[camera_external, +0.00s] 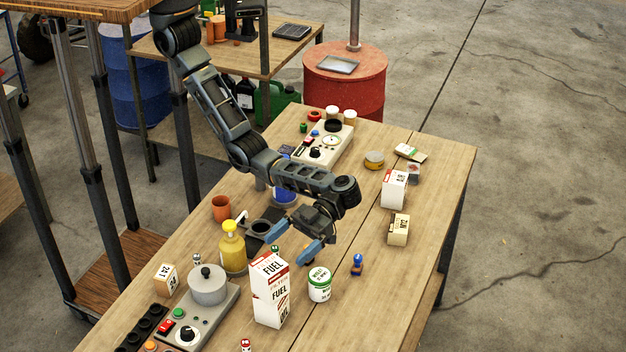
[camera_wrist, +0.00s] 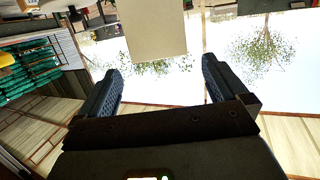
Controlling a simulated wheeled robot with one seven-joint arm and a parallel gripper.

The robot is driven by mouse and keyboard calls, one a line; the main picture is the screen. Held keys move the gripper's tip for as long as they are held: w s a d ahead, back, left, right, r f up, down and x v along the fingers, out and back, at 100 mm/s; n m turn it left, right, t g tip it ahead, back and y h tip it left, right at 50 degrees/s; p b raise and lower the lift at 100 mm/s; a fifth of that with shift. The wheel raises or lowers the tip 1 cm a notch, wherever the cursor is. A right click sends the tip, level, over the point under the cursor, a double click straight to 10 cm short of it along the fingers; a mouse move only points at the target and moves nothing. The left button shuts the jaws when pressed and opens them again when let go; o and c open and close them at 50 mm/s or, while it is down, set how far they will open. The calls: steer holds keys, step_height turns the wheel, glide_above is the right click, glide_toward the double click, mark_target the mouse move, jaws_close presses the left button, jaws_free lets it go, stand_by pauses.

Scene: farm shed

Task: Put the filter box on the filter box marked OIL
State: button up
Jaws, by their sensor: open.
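A white filter box with a red band, marked FUEL (camera_external: 269,271), stands on a white filter box marked OIL (camera_external: 271,311), at the front middle of the table in the external view. The upper box is turned slightly against the lower one and appears to rest flat. My gripper (camera_external: 294,239) is open and empty, above and behind the stack, apart from it. In the wrist view the two fingers (camera_wrist: 160,88) are spread with nothing between them. Neither box can be made out for certain in the wrist view.
A white and green jar (camera_external: 319,284) stands right of the stack, and a yellow bottle (camera_external: 232,249) left of it. A blue stamp (camera_external: 357,264), a tan box (camera_external: 398,230) and another red-topped box (camera_external: 394,189) stand farther right. The table's right front part is clear.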

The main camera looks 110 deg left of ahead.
steer(key=shift+v, duration=2.35)
